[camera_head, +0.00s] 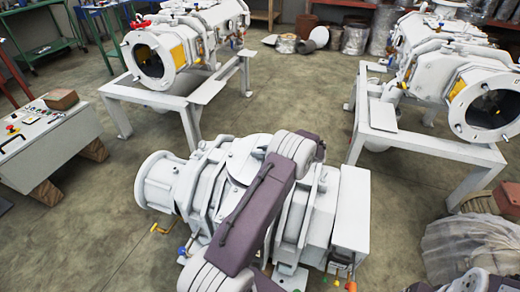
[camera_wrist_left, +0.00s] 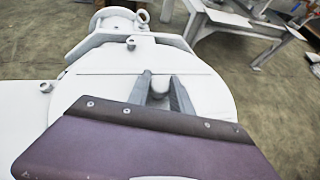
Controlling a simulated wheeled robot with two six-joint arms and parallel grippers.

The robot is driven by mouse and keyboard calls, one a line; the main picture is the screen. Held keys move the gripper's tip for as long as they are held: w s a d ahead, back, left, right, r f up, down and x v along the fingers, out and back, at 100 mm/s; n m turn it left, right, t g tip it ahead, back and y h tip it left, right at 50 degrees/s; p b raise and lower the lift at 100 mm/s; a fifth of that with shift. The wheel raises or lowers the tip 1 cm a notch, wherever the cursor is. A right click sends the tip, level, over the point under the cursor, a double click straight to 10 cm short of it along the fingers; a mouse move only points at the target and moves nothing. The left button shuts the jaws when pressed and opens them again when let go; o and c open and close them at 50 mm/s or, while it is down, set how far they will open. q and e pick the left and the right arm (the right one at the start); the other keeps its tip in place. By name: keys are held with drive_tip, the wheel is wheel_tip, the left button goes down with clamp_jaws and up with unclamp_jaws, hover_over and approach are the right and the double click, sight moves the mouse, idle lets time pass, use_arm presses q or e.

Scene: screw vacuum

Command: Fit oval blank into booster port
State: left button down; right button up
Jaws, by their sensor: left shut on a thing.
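The white booster (camera_head: 319,225) lies across the lower middle of the head view, with a round flange at its left end. A broad white oval blank (camera_head: 243,158) shows on its top side, partly covered by my purple and grey left arm. In the left wrist view the blank (camera_wrist_left: 207,88) is a wide pale disc. My arm hides the fingers in the head view. The port is hidden under the blank, and I cannot tell whether the blank is seated.
Two more white machines (camera_head: 172,45) (camera_head: 460,85) stand on white frames behind. A control box (camera_head: 45,130) on wooden blocks is at left. A plastic-wrapped bundle (camera_head: 470,248) lies at lower right. The concrete floor between the frames is clear.

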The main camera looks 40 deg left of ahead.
use_arm(q)
drive_tip(key=shift+f, duration=0.55)
drive_tip(key=shift+r, duration=0.1)
idle(0.8)
drive_tip(key=shift+p, duration=0.35)
idle(0.4)
drive_tip(key=shift+f+b, duration=0.45)
drive_tip(key=shift+f, duration=0.7)
drive_tip(key=c, duration=1.1)
unclamp_jaws()
drive_tip(key=shift+d, duration=0.1)
